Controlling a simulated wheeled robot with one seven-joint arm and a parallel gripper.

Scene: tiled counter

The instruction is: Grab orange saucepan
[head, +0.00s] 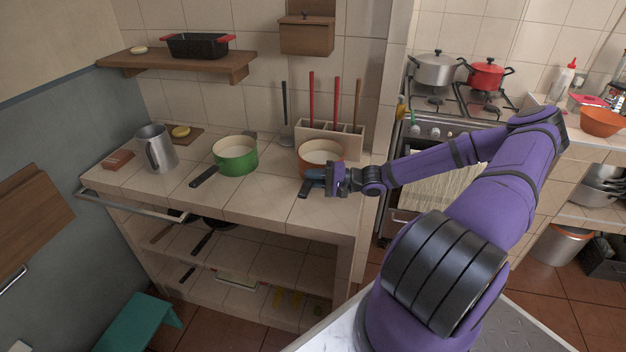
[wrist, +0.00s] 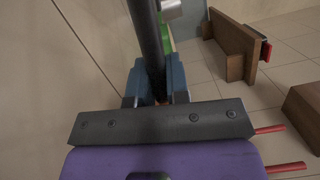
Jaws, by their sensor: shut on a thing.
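The orange saucepan (head: 319,154) is on the tiled counter (head: 262,203), at its right end in front of the utensil rack. It has a cream inside and a black handle pointing to the front. My gripper (head: 314,180) is at the saucepan's handle, shut on it. In the wrist view the black handle (wrist: 148,45) runs between the two blue fingers (wrist: 156,86) of my gripper. The saucepan's bowl is hardly visible in the wrist view. I cannot tell whether the saucepan touches the counter.
A green saucepan (head: 235,157) stands to the left, with a grey metal pitcher (head: 156,148) farther left. The utensil rack (head: 330,139) is close behind the orange saucepan. A wooden shelf (head: 180,63) hangs above. The counter's front middle is clear.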

